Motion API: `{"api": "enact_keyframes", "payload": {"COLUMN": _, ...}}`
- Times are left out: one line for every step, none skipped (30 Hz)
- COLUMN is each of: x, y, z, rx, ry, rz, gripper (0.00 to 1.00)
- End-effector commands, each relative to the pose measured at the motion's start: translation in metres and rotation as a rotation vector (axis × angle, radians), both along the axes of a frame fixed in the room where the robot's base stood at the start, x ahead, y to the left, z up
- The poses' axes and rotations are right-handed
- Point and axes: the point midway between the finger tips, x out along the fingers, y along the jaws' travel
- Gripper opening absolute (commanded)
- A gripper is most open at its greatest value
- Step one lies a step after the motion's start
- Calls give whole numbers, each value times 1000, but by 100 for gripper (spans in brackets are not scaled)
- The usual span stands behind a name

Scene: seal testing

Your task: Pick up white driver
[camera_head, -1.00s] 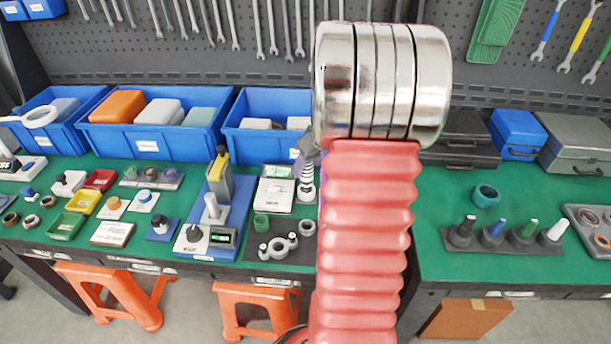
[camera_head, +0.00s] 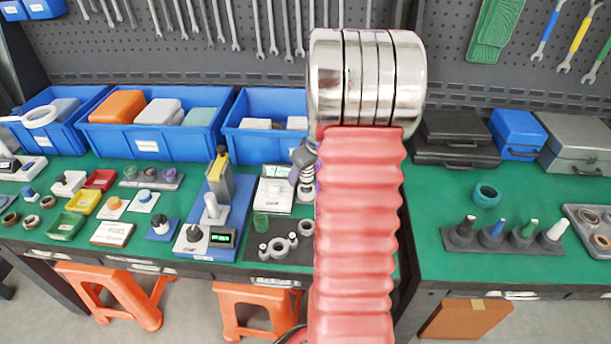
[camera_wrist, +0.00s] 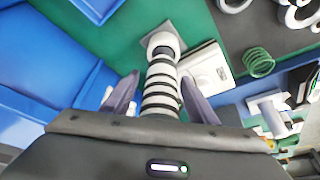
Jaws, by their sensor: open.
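A white upright piece with dark rings (camera_wrist: 161,85) stands on a small grey square base and lies between my fingers in the wrist view. It shows partly in the head view (camera_head: 307,186), beside my arm. My gripper (camera_wrist: 155,92) is open, one finger on each side of it; contact is not clear. Another white, tapered piece (camera_head: 553,231) stands at the right end of a dark rack on the right table. I cannot tell for certain from looks which is called the white driver. My arm hides part of the left table's right side.
Blue bins (camera_head: 152,138) line the back. A white box (camera_wrist: 205,68) stands close beside the ringed piece. A green coil (camera_wrist: 258,62) and a dark mat (camera_head: 275,249) with grey metal parts are nearby. Dark and blue cases (camera_head: 517,133) stand at the back right.

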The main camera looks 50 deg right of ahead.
Motion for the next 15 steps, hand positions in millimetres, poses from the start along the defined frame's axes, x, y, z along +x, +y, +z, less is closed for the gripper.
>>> {"api": "enact_keyframes", "payload": {"x": 0, "y": 0, "z": 0, "rx": 0, "ry": 0, "rz": 0, "gripper": 53}}
{"api": "enact_keyframes", "payload": {"x": 0, "y": 0, "z": 0, "rx": 0, "ry": 0, "rz": 0, "gripper": 53}}
{"api": "enact_keyframes", "payload": {"x": 0, "y": 0, "z": 0, "rx": 0, "ry": 0, "rz": 0, "gripper": 53}}
{"api": "enact_keyframes", "payload": {"x": 0, "y": 0, "z": 0, "rx": 0, "ry": 0, "rz": 0, "gripper": 53}}
{"api": "enact_keyframes", "payload": {"x": 0, "y": 0, "z": 0, "rx": 0, "ry": 0, "rz": 0, "gripper": 53}}
{"api": "enact_keyframes", "payload": {"x": 0, "y": 0, "z": 0, "rx": 0, "ry": 0, "rz": 0, "gripper": 53}}
{"api": "enact_keyframes", "payload": {"x": 0, "y": 0, "z": 0, "rx": 0, "ry": 0, "rz": 0, "gripper": 53}}
{"api": "enact_keyframes", "payload": {"x": 0, "y": 0, "z": 0, "rx": 0, "ry": 0, "rz": 0, "gripper": 53}}
{"api": "enact_keyframes", "payload": {"x": 0, "y": 0, "z": 0, "rx": 0, "ry": 0, "rz": 0, "gripper": 51}}
{"api": "enact_keyframes", "payload": {"x": 0, "y": 0, "z": 0, "rx": 0, "ry": 0, "rz": 0, "gripper": 48}}
{"api": "enact_keyframes", "payload": {"x": 0, "y": 0, "z": 0, "rx": 0, "ry": 0, "rz": 0, "gripper": 46}}
{"api": "enact_keyframes", "payload": {"x": 0, "y": 0, "z": 0, "rx": 0, "ry": 0, "rz": 1, "gripper": 44}}
{"api": "enact_keyframes", "payload": {"x": 0, "y": 0, "z": 0, "rx": 0, "ry": 0, "rz": 1, "gripper": 42}}
{"api": "enact_keyframes", "payload": {"x": 0, "y": 0, "z": 0, "rx": 0, "ry": 0, "rz": 1, "gripper": 39}}
{"api": "enact_keyframes", "payload": {"x": 0, "y": 0, "z": 0, "rx": 0, "ry": 0, "rz": 1, "gripper": 37}}
